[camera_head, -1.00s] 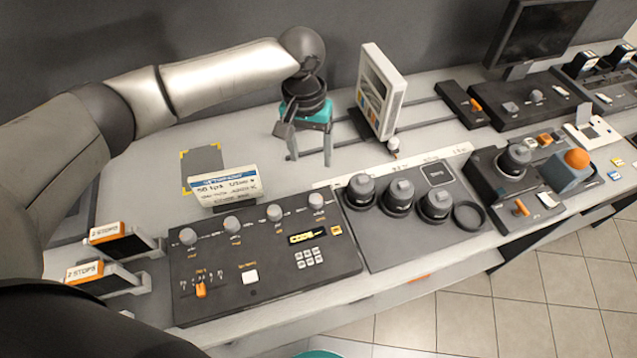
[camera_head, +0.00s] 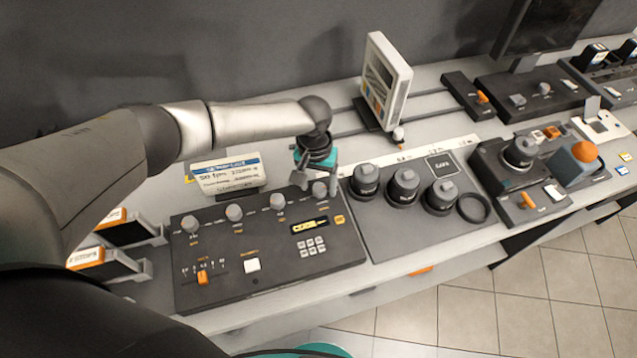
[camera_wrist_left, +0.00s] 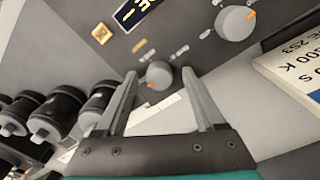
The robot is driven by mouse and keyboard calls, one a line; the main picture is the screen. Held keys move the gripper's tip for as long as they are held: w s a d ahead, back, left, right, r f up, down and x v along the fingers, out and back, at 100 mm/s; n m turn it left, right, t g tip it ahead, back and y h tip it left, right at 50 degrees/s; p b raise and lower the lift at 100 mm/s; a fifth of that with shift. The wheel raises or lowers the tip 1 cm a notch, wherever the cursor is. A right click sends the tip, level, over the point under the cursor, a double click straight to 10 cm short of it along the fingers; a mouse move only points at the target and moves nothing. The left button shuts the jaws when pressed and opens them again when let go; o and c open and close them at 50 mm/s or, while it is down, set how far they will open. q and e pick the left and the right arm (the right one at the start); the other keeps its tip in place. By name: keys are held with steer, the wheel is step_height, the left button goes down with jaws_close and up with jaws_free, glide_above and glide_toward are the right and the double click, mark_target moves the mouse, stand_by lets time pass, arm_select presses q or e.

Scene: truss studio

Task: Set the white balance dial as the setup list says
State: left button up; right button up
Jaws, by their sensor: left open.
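My left gripper (camera_head: 317,185) is open. It points down over the rightmost grey dial (camera_head: 319,190) of the black control panel (camera_head: 225,280). In the left wrist view the two fingers (camera_wrist_left: 159,74) stand on either side of this dial (camera_wrist_left: 158,75), with a gap on each side. The dial has an orange pointer mark; its label is too blurred to read. The neighbouring dial (camera_wrist_left: 235,21) is larger in that view. A white card with a blue header (camera_head: 225,173), perhaps the setup list, stands behind the panel; the wrist view shows part of it (camera_wrist_left: 295,70), with "00 K" legible.
Three lenses (camera_head: 403,188) stand on a grey mat right of the panel. A white upright board (camera_head: 386,82) stands behind them. Orange-labelled boxes (camera_head: 120,228) sit at the left. A device with an orange ball (camera_head: 584,152) is at the right.

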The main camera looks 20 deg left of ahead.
arm_select(q)
jaws_close()
stand_by(0.6)
